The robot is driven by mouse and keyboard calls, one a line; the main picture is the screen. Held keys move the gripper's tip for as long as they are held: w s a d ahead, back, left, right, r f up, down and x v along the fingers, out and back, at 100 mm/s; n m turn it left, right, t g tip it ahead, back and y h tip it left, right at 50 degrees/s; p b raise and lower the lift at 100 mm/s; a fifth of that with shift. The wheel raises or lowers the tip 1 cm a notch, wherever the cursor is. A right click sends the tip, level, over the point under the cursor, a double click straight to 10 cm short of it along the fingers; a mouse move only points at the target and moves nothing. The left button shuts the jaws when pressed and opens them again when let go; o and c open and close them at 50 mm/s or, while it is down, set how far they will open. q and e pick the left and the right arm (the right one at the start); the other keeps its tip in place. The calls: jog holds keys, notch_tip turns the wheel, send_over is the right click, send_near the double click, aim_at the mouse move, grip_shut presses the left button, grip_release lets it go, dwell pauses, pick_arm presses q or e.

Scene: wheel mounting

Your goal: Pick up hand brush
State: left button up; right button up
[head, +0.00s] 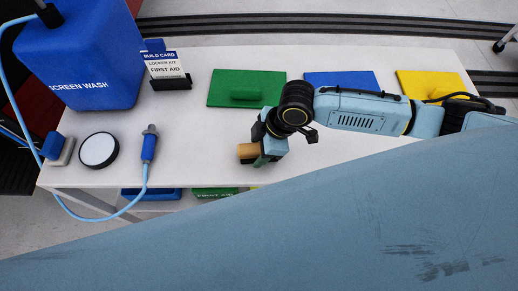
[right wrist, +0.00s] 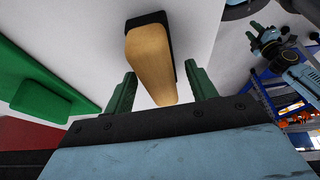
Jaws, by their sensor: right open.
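The hand brush (right wrist: 149,58) has a pale wooden body with a black part along its far edge. It lies on the white table (head: 210,135), and its wooden end also shows in the head view (head: 247,151). My right gripper (right wrist: 162,88) is open, with its two green fingers on either side of the brush's near end. I see gaps between the fingers and the wood. In the head view, my right gripper (head: 263,153) is over the table's front part and hides much of the brush. My left gripper cannot be made out.
Green (head: 226,87), blue (head: 336,81) and yellow (head: 432,84) boards lie along the back. A blue screen wash container (head: 78,55), a card holder (head: 171,83), a round white-topped disc (head: 98,150) and a hose nozzle (head: 149,146) are at left. My own blue surface covers the foreground.

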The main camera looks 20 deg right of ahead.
jog(key=shift+f, duration=0.1)
jog(key=c, duration=1)
notch_tip(320, 180, up, 11)
jog(key=shift+f+p, duration=0.2)
jog(key=shift+p, duration=0.5)
